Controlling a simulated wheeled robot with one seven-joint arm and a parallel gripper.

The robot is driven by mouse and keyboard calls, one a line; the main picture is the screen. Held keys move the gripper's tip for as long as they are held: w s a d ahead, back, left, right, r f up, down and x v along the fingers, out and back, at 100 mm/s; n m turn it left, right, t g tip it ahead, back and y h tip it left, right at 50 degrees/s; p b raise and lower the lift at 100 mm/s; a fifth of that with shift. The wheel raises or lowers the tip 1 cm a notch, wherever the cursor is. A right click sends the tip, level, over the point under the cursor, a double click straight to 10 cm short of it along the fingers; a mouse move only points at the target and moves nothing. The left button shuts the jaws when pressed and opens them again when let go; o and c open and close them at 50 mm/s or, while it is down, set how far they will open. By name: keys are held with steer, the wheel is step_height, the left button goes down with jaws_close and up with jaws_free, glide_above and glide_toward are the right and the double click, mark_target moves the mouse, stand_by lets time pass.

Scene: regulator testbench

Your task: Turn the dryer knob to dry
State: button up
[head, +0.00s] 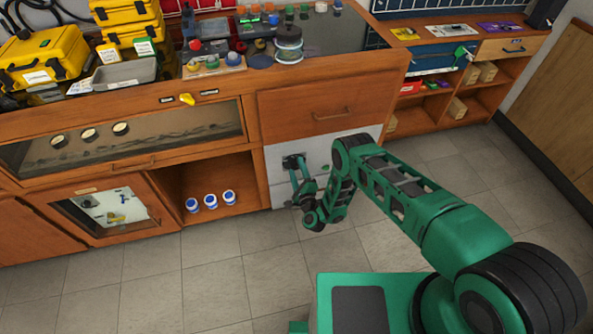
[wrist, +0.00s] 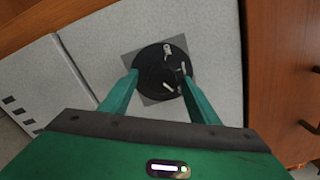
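The dryer knob (wrist: 160,66) is a round black dial on a grey square plate, set in a white panel, with small pale marks on its face. In the head view the knob (head: 291,160) is a dark patch on the white front below the wooden drawer, partly covered by my gripper (head: 299,174). In the wrist view my gripper (wrist: 160,80) is open, with one green finger at each side of the dial. The fingertips overlap the dial's edges; I cannot tell if they touch it. The mark meanings are too small to read.
A yellow knob (head: 187,99) sits between two dark labels on the wooden counter front. An open shelf with several white and blue jars (head: 211,200) is left of the white panel. A wooden drawer (head: 320,108) is above it. The tiled floor is clear.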

steer(key=shift+s, duration=0.45)
steer(key=v, duration=0.9)
steer(key=shift+s+d, duration=0.2)
steer(key=shift+s, duration=0.2)
steer(key=shift+s, duration=0.1)
